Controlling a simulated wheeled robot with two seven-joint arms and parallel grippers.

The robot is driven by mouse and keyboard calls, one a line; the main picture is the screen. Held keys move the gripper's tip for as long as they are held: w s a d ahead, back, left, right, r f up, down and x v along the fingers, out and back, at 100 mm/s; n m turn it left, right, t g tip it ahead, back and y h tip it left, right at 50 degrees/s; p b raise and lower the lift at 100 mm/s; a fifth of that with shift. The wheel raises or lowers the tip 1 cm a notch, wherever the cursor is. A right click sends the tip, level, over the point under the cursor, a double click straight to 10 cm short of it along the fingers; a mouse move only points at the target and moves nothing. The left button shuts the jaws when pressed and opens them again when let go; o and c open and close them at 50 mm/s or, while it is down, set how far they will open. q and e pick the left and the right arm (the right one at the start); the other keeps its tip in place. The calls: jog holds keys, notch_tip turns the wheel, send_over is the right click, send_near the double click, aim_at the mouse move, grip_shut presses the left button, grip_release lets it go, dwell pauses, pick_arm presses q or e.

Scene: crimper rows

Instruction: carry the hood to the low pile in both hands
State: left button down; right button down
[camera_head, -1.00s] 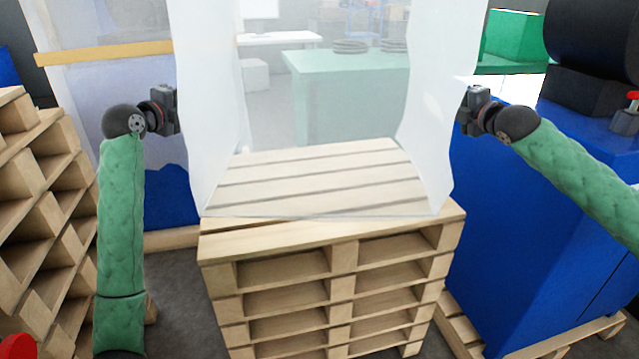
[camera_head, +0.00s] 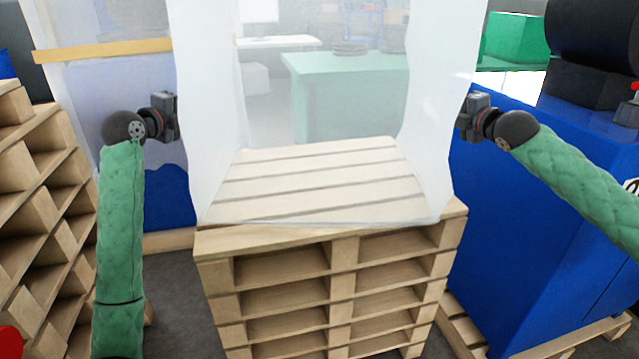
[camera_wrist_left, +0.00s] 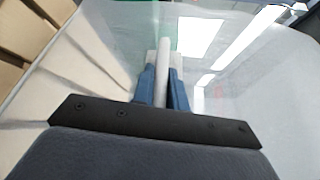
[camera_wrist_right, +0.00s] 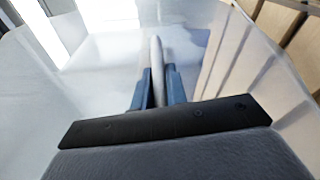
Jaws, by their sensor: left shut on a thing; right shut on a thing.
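The hood (camera_head: 212,110) is a translucent whitish plastic cover, held upright between my two hands in the head view. Its lower edge shows at the top of a low pile of pallets (camera_head: 320,290); I cannot tell whether it touches the boards. My left gripper (camera_wrist_left: 162,85) is shut on the hood's left side, with a pale strip between its blue fingers. My right gripper (camera_wrist_right: 157,85) is shut on the right side in the same way. In the head view both fingertips are hidden by or merge with the hood. The hood's top is out of frame.
A taller stack of pallets (camera_head: 40,200) stands at the left. A blue cabinet (camera_head: 540,220) on a pallet stands close on the right, by my right arm. A green table (camera_head: 340,90) shows through the hood. Dark floor shows left of the pile.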

pick_arm(q)
jog(key=shift+a+f+b, duration=0.1)
jog(key=shift+f+b, duration=0.4)
jog(key=shift+f, duration=0.1)
pick_arm(e)
jog(key=shift+f, duration=0.65)
pick_arm(q)
jog(key=c, duration=1.4)
grip_release()
pick_arm(e)
jog(key=c, duration=1.4)
grip_release()
jog(key=shift+r, duration=0.1)
pick_arm(q)
jog(key=shift+s, duration=0.15)
jog(key=v, duration=1.1)
jog(key=shift+s, duration=0.35)
pick_arm(e)
jog(key=f+v, duration=0.1)
jog(key=v, duration=1.1)
jog(key=shift+r, duration=0.35)
pick_arm(q)
jog(key=shift+a, duration=0.1)
pick_arm(e)
jog(key=shift+a, duration=0.1)
